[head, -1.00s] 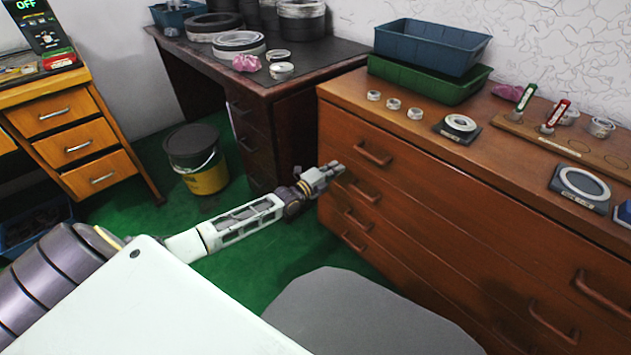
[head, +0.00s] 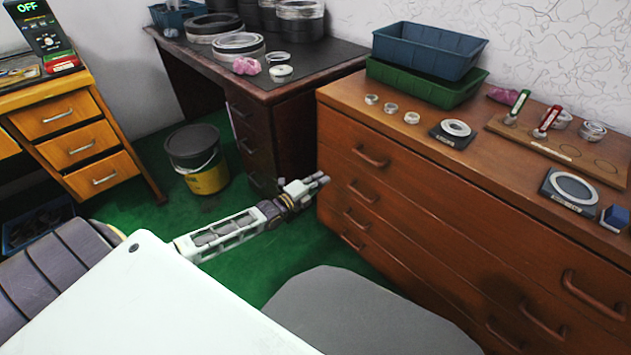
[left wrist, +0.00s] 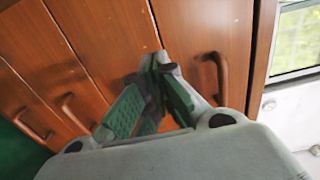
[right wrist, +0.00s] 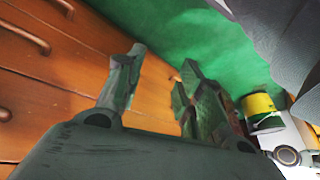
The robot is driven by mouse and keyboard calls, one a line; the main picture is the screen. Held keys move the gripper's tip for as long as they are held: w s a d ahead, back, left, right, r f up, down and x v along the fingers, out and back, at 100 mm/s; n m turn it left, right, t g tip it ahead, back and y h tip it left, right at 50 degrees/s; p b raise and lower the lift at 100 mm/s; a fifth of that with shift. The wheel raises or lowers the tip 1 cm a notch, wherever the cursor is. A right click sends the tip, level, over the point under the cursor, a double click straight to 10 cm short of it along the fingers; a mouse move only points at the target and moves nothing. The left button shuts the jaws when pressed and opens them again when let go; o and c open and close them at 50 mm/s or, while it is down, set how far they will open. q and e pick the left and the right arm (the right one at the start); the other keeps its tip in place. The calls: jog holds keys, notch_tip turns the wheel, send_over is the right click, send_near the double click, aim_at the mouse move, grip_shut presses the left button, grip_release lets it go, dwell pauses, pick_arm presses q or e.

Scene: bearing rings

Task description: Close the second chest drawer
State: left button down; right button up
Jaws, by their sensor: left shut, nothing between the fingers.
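The brown wooden chest (head: 335,140) stands at the right in the head view, with several stacked drawers. The second drawer (head: 410,215), below the top one, looks about flush with its neighbours; any small gap is too fine to tell. Its handle (head: 364,192) shows at the left end. My left gripper (head: 322,182) is shut and empty, just off the chest's left end near that drawer's height. In the left wrist view its fingertips (left wrist: 158,65) lie before the drawer fronts, beside the top drawer's handle (left wrist: 218,75). My right gripper (right wrist: 160,75) is open and empty, facing drawer fronts.
Bearing rings, a blue bin (head: 430,48) and a green bin (head: 425,82) stand on the chest top. A dark desk (head: 290,75), a black-and-yellow bucket (head: 205,175) and an orange drawer unit (head: 90,140) are to the left. A grey seat (head: 360,315) is in front.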

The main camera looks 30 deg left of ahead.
pick_arm(q)
jog(key=shift+p+v, duration=0.35)
jog(key=shift+v, duration=0.75)
pick_arm(e)
jog(key=shift+d+r, duration=0.15)
jog(key=shift+r, duration=0.45)
jog(key=shift+d+r, duration=0.15)
jog(key=shift+r, duration=0.45)
jog(key=shift+s+f, duration=0.1)
jog(key=shift+f, duration=0.1)
